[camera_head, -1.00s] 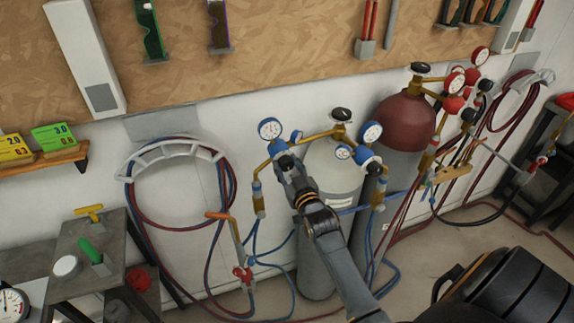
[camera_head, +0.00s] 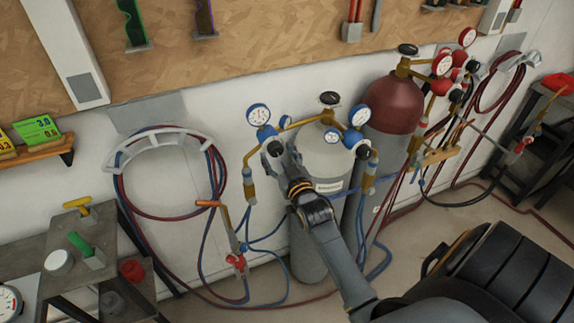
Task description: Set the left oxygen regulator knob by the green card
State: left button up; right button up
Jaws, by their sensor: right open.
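The left oxygen regulator (camera_head: 258,115) has a blue-rimmed round gauge and brass body, on the left side of the grey cylinder (camera_head: 327,158). My right gripper (camera_head: 272,150) is open and lies over the front of this regulator, just below its gauges. The green card (camera_head: 37,130) stands on a small wooden shelf at the far left. It reads 3.0 on top; the lower figure is small. My left gripper is not in view.
A second blue regulator (camera_head: 359,116) sits right of the cylinder's valve. A maroon-topped cylinder (camera_head: 394,104) with red gauges stands behind. Coiled red and blue hoses (camera_head: 120,193) hang on the wall rack. A side table (camera_head: 62,243) is at lower left.

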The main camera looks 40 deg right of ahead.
jog(key=v, duration=1)
jog(key=shift+s+a, duration=0.1)
jog(key=s+a+f+n+g+y+b, duration=0.1)
jog(key=s+a+f+g+y+b, duration=0.2)
jog(key=f, duration=1.5)
jog(key=s+a+f+g+b, duration=0.2)
jog(key=s+a+f+g, duration=0.3)
jog(key=f, duration=1.4)
jog(key=s+a+f+n+g+y+b, duration=0.1)
jog(key=s+a+f+g+b, duration=0.2)
jog(key=s+f, duration=1)
pick_arm(q)
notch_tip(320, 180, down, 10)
jog(key=b, duration=0.1)
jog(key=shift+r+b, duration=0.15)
jog(key=shift+b, duration=0.2)
pick_arm(e)
jog(key=s+f+g, duration=0.2)
jog(key=s+f, duration=0.4)
jog(key=s, duration=0.3)
jog(key=s+f+n+g, duration=0.1)
jog(key=s+f+g, duration=0.2)
jog(key=s+f, duration=0.3)
jog(key=s, duration=0.4)
jog(key=shift+s+f+g, duration=0.2)
jog(key=shift+f+g, duration=0.05)
jog(key=shift+g, duration=0.05)
